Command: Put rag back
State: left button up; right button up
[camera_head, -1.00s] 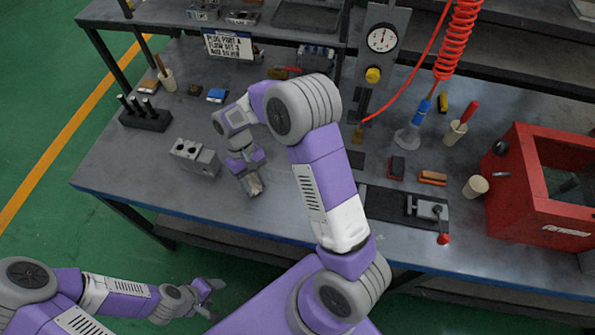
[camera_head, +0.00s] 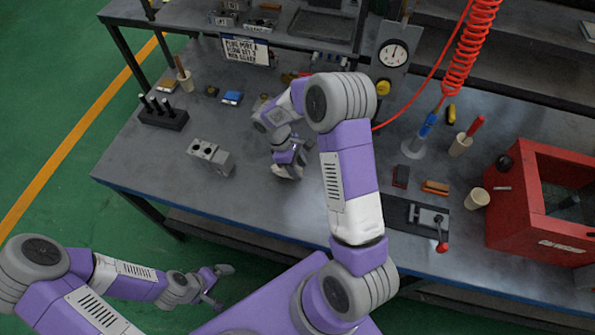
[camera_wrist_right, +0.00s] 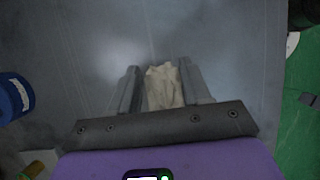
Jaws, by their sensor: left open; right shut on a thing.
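The rag (camera_wrist_right: 163,87) is a crumpled cream cloth between the fingers of my right gripper (camera_wrist_right: 162,84) in the right wrist view. In the head view the right gripper (camera_head: 287,170) is low over the workbench, to the right of the grey valve block (camera_head: 210,156). Only a small pale bit of the rag shows there. I cannot tell whether it touches the bench. My left gripper (camera_head: 216,285) is open and empty, off the front edge of the bench at lower left.
The workbench (camera_head: 140,185) is clear in front of the valve block. A black pin rack (camera_head: 163,116) stands at left. A red box (camera_head: 520,205), a cream cup (camera_head: 476,198) and a clamp fixture (camera_head: 425,218) are at right. A red coiled hose (camera_head: 474,50) hangs at the back.

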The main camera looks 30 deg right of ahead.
jog(key=shift+f, duration=1.4)
jog(key=shift+f, duration=0.15)
jog(key=o, duration=1)
jog(key=shift+b, duration=0.3)
jog(key=shift+o, duration=0.2)
jog(key=shift+w+a+r, duration=0.1)
jog(key=shift+w+r, duration=0.1)
jog(key=shift+r, duration=0.25)
jog(key=p+v, duration=0.2)
jog(key=v, duration=0.9)
jog(key=shift+r, duration=0.15)
